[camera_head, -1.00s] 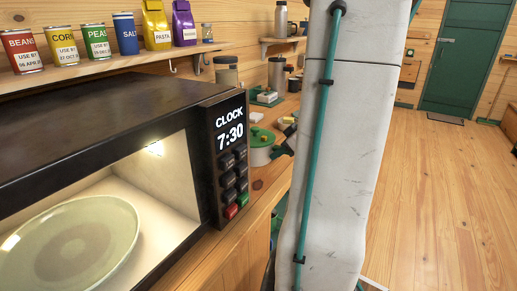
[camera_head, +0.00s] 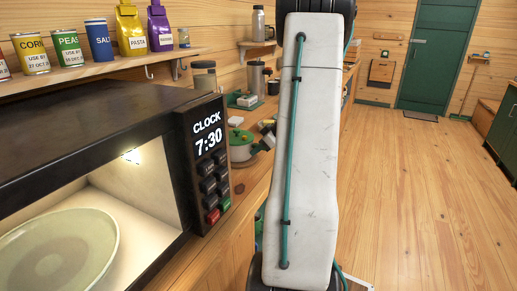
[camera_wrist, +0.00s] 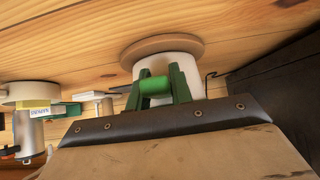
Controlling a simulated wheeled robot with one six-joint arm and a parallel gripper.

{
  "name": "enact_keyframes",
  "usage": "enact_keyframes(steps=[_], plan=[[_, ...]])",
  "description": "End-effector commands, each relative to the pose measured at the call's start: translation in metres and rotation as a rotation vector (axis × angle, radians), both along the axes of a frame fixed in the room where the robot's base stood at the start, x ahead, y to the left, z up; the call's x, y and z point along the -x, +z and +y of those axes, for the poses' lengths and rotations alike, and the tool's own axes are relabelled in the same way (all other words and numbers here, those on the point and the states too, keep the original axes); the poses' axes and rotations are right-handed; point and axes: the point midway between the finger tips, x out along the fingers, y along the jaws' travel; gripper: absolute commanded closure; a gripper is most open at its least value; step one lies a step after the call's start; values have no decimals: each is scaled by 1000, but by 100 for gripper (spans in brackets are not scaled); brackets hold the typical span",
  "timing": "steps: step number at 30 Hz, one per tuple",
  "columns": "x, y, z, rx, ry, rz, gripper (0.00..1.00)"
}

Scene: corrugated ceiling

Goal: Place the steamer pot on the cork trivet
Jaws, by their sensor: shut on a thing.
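The steamer pot is pale with a green lid and knob in the head view (camera_head: 241,152). In the wrist view its white body (camera_wrist: 178,72) shows behind my gripper (camera_wrist: 157,87). My gripper's green fingers are shut on a green handle on the pot's side. The wrist picture looks upside down. The round cork trivet (camera_wrist: 160,43) shows at the pot's base, and the pot appears to be over it. I cannot tell whether they touch.
A dark microwave (camera_head: 85,120) stands open and lit near the pot, holding a plate (camera_head: 55,252). Further along the counter are a green tray (camera_head: 243,104) and jars. A shelf (camera_head: 100,68) with cans and packets hangs above. Open floor (camera_head: 410,180) lies to the right.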

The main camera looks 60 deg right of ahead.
Motion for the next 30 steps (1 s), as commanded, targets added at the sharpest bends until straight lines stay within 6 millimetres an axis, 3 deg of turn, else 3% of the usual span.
enact_keyframes(steps=[9, 10, 12, 23, 30], plan=[[0, -2, 0, 1, 0, -1, 100], [0, -2, 0, 1, 0, 0, 73], [0, -2, 0, 1, 0, 0, 57], [1, 3, -1, 3, 0, -1, 57], [31, 33, -6, 5, -3, -2, 57]])
